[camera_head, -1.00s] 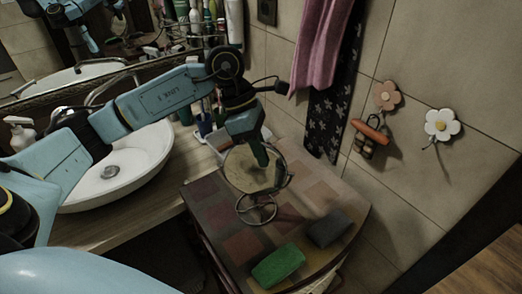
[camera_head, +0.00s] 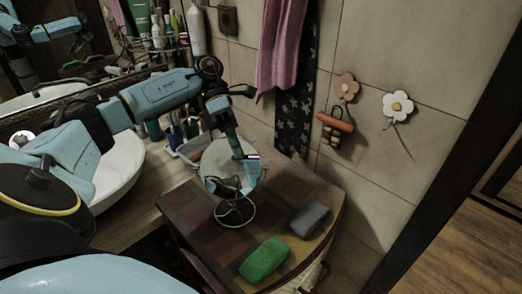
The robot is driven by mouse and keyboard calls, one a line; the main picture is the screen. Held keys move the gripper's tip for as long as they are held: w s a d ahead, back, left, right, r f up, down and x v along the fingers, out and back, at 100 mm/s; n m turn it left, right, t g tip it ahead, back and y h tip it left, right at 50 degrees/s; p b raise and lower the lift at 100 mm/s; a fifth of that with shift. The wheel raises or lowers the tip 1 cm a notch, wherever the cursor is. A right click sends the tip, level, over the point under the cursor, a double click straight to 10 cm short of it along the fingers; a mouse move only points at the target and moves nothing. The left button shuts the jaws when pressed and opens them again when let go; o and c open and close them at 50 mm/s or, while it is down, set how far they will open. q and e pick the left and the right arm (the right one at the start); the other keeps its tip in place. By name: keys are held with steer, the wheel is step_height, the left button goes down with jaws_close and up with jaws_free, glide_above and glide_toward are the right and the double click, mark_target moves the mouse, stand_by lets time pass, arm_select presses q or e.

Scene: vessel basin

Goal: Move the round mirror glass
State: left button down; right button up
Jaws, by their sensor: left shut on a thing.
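The round mirror glass (camera_head: 222,172) stands upright on its round wire base (camera_head: 234,211) on the patterned top of a small cabinet. My left gripper (camera_head: 243,157) reaches down from above and is shut on the mirror near its upper right edge. The mirror's face reflects part of the gripper and surroundings. My right gripper is not in view.
A green sponge (camera_head: 264,260) and a grey block (camera_head: 310,219) lie on the cabinet top (camera_head: 184,207), in front of the mirror. A white basin (camera_head: 121,172) is at left. Bottles and cups crowd behind the arm. Towels and flower hooks (camera_head: 397,106) hang on the tiled wall.

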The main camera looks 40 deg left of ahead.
arm_select(q)
steer(key=shift+w+a+f+n+g+h+b, duration=0.1)
steer(key=shift+w+f+n+g+h+b, duration=0.1)
steer(key=shift+f+g+h, duration=0.15)
steer(key=shift+w+a+f+n+g+h+b, duration=0.1)
steer(key=shift+f+g+h+b, duration=0.15)
steer(key=shift+g+h, duration=0.1)
steer(key=shift+f, duration=0.1)
steer(key=shift+f+g+h, duration=0.1)
steer(key=shift+g+h, duration=0.2)
steer(key=shift+h, duration=0.1)
steer(key=shift+b, duration=0.3)
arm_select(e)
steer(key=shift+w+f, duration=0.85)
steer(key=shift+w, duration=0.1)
arm_select(q)
steer(key=c, duration=1.5)
jaws_free()
steer(key=shift+w+a, duration=0.15)
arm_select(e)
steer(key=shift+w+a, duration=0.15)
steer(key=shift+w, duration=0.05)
